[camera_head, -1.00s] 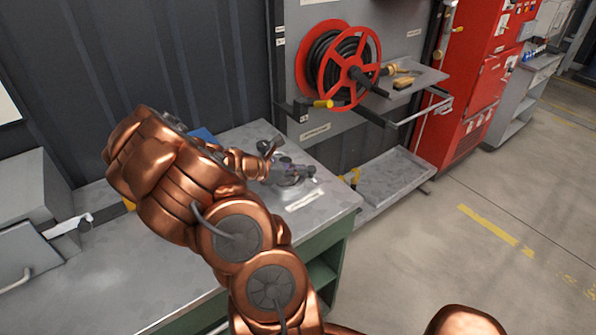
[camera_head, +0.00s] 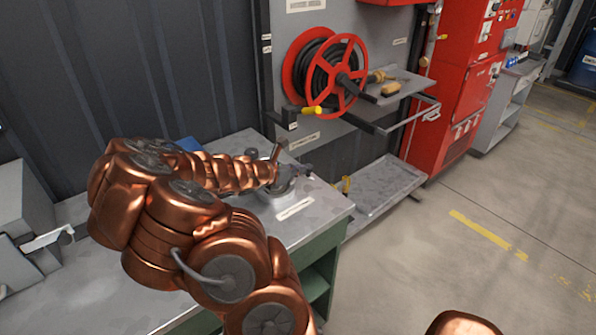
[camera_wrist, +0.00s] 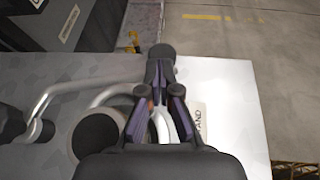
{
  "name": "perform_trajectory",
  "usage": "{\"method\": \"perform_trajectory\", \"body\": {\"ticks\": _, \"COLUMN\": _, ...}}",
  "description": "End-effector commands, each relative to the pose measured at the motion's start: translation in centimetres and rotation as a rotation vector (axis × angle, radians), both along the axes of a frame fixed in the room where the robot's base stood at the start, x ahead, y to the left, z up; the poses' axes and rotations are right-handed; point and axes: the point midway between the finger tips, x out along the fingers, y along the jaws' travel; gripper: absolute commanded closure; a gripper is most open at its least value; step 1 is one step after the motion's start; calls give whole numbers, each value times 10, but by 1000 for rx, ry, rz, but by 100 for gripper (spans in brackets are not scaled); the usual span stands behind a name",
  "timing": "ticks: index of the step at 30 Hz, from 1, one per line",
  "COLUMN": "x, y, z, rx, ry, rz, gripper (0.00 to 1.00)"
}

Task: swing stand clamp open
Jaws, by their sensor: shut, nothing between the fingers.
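The stand clamp is a grey metal fixture (camera_head: 284,187) near the right end of the workbench in the head view. The arm partly hides it. In the wrist view, a curved silver bar (camera_wrist: 108,93) and a dark round part (camera_wrist: 97,138) lie below and left of my gripper (camera_wrist: 161,60). The gripper's dark fingers are together at the tips, with nothing held. The fingers overlap the silver parts in this view; I cannot tell whether they touch. A white label reading "STAND" is partly visible beside the gripper (camera_wrist: 199,122).
The grey workbench (camera_head: 320,208) ends just right of the fixture. A red hose reel (camera_head: 328,75) hangs on the panel behind, above a low metal tray (camera_head: 385,192). A grey box (camera_head: 22,215) stands at the bench's left. Open floor lies right.

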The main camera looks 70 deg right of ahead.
Motion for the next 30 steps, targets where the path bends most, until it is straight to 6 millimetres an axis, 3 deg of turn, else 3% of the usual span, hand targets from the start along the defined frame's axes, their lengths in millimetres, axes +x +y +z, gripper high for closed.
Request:
{"method": "perform_trajectory", "body": {"ticks": 8, "x": 3, "y": 9, "z": 2, "rx": 0, "ry": 0, "rz": 0, "gripper": 100}}
{"method": "perform_trajectory", "body": {"ticks": 17, "x": 11, "y": 39, "z": 7, "rx": 0, "ry": -2, "rz": -6, "gripper": 100}}
{"method": "perform_trajectory", "body": {"ticks": 30, "x": 37, "y": 86, "z": 30, "rx": -1, "ry": -3, "rz": 0, "gripper": 100}}
